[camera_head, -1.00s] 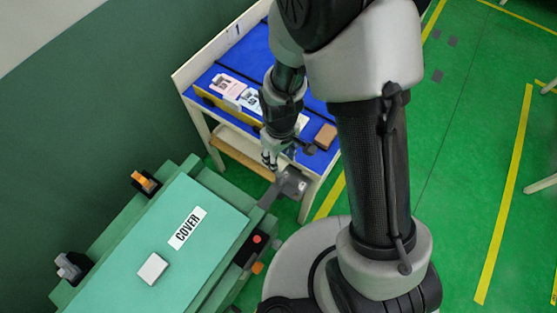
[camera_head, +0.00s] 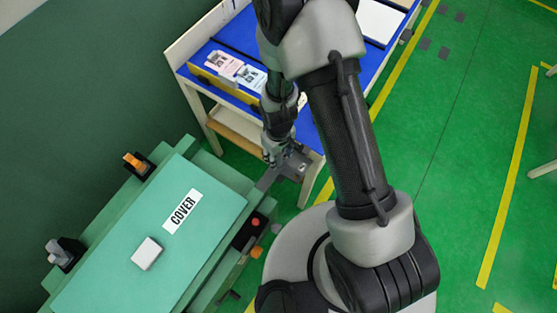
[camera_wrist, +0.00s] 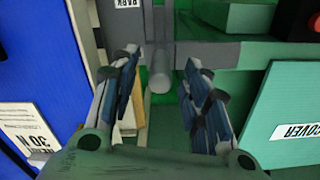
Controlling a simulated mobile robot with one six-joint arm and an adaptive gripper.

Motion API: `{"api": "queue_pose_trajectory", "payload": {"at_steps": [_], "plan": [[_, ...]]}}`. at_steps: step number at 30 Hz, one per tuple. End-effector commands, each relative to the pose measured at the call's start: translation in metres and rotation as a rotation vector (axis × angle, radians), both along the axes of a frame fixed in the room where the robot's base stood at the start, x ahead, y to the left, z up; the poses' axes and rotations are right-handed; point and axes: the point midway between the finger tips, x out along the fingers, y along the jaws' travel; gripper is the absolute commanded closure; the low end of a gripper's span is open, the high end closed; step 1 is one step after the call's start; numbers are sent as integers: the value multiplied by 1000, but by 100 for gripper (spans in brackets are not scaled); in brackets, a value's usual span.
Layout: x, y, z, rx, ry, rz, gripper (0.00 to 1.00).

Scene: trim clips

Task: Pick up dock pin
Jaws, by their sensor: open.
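A grey cylindrical pin (camera_wrist: 160,72), which looks like the dock pin, stands out from a grey bracket (camera_wrist: 209,54) in the wrist view. My gripper (camera_wrist: 161,66) is open, with one finger on each side of the pin and a gap on both sides. Nothing is held. In the head view my gripper (camera_head: 272,158) is at the grey bracket (camera_head: 297,165) between the green machine and the blue table. The pin itself is too small to tell there.
The green machine has a flat panel marked COVER (camera_head: 205,235) with a white block (camera_head: 146,254) on it. An orange clip (camera_head: 136,163) and a grey clip (camera_head: 64,254) sit along its far side. The blue table (camera_head: 236,37) carries printed cards (camera_head: 224,65).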

Motion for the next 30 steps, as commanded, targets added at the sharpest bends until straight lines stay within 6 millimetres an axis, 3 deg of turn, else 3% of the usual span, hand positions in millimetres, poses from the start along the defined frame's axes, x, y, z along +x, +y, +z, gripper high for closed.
{"api": "queue_pose_trajectory", "payload": {"at_steps": [3,11,30], "plan": [[-1,0,-20,0,2,0,57],[0,0,-21,0,0,0,58],[0,0,-20,0,0,0,100]]}}
